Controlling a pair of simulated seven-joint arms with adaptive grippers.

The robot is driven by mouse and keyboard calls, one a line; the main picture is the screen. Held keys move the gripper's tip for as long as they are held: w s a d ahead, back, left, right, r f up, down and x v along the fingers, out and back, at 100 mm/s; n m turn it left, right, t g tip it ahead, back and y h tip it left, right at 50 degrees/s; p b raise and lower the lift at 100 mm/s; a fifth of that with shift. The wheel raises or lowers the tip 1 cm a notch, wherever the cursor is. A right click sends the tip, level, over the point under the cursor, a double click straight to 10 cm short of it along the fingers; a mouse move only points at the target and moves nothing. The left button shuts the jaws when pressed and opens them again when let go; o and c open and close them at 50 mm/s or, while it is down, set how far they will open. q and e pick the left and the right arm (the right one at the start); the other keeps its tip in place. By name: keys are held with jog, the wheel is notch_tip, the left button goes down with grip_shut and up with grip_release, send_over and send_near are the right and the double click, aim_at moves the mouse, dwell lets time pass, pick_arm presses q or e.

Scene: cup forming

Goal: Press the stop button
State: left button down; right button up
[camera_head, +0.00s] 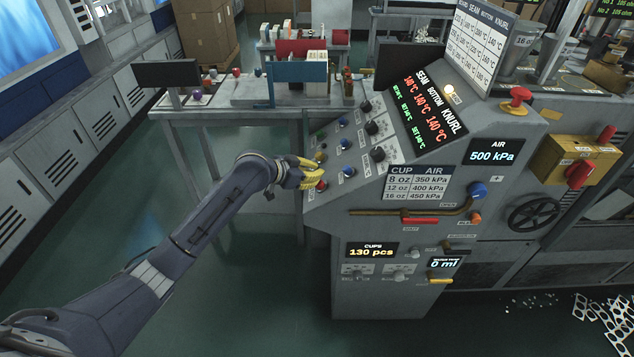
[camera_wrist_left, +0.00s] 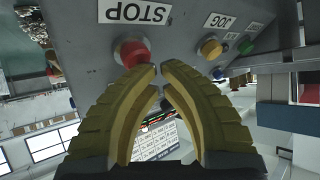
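The stop button (camera_wrist_left: 130,52) is a red round button on the grey panel in the left wrist view, beside the upside-down STOP label (camera_wrist_left: 134,12). In the head view a red button (camera_head: 321,186) shows low on the panel's left side, just by my gripper. My left gripper (camera_wrist_left: 160,68) has yellow fingers with the tips together and nothing between them. Its tips lie just beside the button's lower right edge in the wrist view; I cannot tell whether they touch. In the head view the left gripper (camera_head: 316,168) is at the panel's left edge. My right gripper is not in view.
A yellow button (camera_wrist_left: 210,48) by the JOG label and a green button (camera_wrist_left: 246,47) sit beside it. Blue buttons (camera_head: 348,172) and black knobs (camera_head: 378,154) are close by on the panel. A separate red mushroom button (camera_head: 518,95) stands on the machine. Floor left of it is clear.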

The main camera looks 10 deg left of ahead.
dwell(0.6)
pick_arm(q)
jog(key=shift+s+a+r, duration=0.1)
jog(key=shift+a+r, duration=0.35)
jog(key=shift+r, duration=0.25)
jog(key=shift+s+a+r, duration=0.15)
jog(key=shift+a+r, duration=0.6)
jog(key=shift+r, duration=0.25)
jog(key=shift+s+a+r, duration=0.15)
jog(key=shift+a+r, duration=0.55)
jog(key=shift+r, duration=0.3)
